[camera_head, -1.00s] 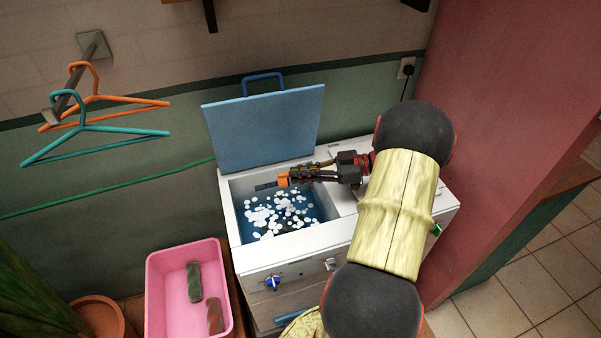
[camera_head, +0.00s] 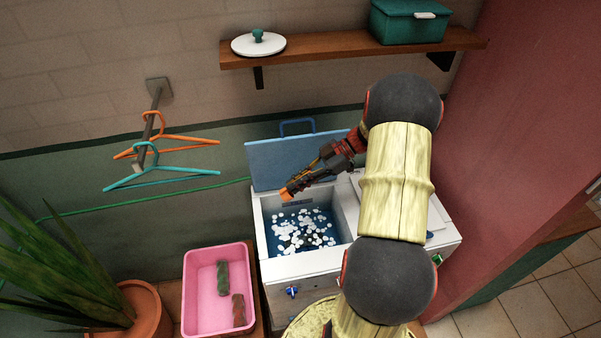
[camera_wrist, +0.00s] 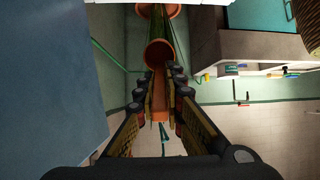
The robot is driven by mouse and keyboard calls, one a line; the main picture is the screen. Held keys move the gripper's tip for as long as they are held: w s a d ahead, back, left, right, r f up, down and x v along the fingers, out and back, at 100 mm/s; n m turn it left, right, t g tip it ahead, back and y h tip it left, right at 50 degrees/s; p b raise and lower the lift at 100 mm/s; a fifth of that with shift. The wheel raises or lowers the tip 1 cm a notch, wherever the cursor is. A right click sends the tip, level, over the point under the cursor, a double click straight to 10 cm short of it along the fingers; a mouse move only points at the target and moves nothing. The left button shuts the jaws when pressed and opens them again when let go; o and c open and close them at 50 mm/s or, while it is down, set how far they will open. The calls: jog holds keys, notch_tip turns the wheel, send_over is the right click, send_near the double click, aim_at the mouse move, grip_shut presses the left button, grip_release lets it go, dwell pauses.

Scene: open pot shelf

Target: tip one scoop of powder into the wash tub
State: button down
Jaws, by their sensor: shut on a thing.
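My gripper (camera_head: 300,183) is shut on an orange scoop (camera_head: 287,194) and slants down to the left. In the head view the scoop is over the back left part of the wash tub (camera_head: 261,235). Its round cup also shows in the wrist view (camera_wrist: 158,54), with its handle between my fingers; the cup's inside is dark and I see no powder in it. The tub holds dark blue water with many white patches on top. My arm hides part of the white housing around the tub.
A blue lid (camera_head: 283,160) stands raised behind the tub. A pink basin (camera_head: 191,300) with two dark objects sits at left, near a potted plant (camera_head: 150,313). Hangers (camera_head: 165,171) hang at left. A shelf (camera_head: 335,50) holds a white lid and a green box.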

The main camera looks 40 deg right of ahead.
jog(key=shift+d+r+n+g+p, duration=0.2)
jog(key=shift+r+n+g+p, duration=0.15)
jog(key=shift+p, duration=0.25)
jog(key=s+d+f+g+h, duration=0.1)
jog(key=s+d+f+h, duration=0.1)
jog(key=d+f, duration=0.25)
jog(key=a+g+h+p, duration=0.1)
jog(key=h+p, duration=0.1)
jog(key=w+a+g+h+p, duration=0.1)
jog(key=h+p, duration=0.1)
jog(key=h, duration=0.1)
jog(key=w+a+g+h+p, duration=0.1)
jog(key=a+h+p, duration=0.1)
jog(key=h, duration=0.1)
jog(key=shift+a+n, duration=0.1)
jog(key=shift+n, duration=0.25)
